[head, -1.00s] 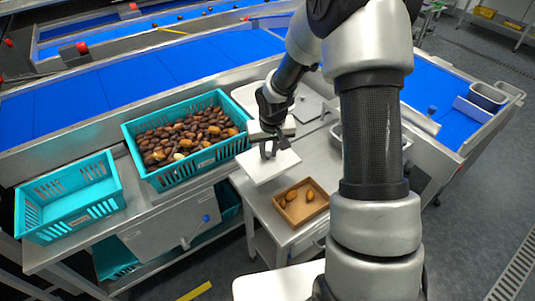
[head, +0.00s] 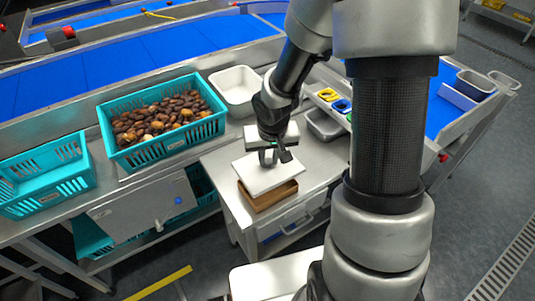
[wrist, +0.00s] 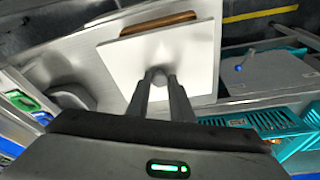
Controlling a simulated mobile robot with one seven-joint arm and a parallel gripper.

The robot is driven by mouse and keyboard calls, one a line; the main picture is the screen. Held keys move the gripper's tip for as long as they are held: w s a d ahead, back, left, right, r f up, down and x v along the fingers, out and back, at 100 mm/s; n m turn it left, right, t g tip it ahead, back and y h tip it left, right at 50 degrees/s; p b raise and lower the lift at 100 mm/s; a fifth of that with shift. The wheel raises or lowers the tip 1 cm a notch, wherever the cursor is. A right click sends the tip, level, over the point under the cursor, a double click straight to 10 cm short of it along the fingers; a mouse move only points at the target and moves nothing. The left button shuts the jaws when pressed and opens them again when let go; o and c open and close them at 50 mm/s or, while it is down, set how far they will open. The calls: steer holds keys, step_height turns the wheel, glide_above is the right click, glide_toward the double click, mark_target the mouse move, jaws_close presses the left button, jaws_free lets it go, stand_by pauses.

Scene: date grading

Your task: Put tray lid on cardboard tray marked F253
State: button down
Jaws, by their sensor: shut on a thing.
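The tray lid (head: 254,177) is a flat white square, also in the wrist view (wrist: 130,62). My gripper (head: 268,158) is shut on the middle of its top; both fingertips show in the wrist view (wrist: 160,76). The brown cardboard tray (head: 272,198) stands on the steel table below the lid. The lid covers most of it, and its front wall shows. In the wrist view a strip of the tray (wrist: 158,24) sticks out past the lid's far edge. I cannot tell whether lid and tray touch. The dates inside are hidden, and no F253 mark is readable.
A teal crate full of dates (head: 165,143) and another teal crate (head: 45,190) stand to the left. A white tub (head: 235,92) and a grey tub (head: 325,125) are behind. Coloured pieces (head: 341,105) lie at the right. Bare steel table (head: 222,163) shows left of the lid.

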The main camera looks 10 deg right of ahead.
mark_target(269, 169)
steer(key=shift+f+b, duration=2.85)
steer(key=shift+f, duration=0.35)
steer(key=shift+f+b, duration=0.8)
steer(key=shift+b, duration=0.1)
steer(key=c, duration=1.5)
jaws_free()
steer(key=shift+o, duration=0.5)
steer(key=o, duration=0.3)
steer(key=shift+r, duration=0.1)
steer(key=shift+r+p, duration=3)
steer(key=shift+r, duration=0.45)
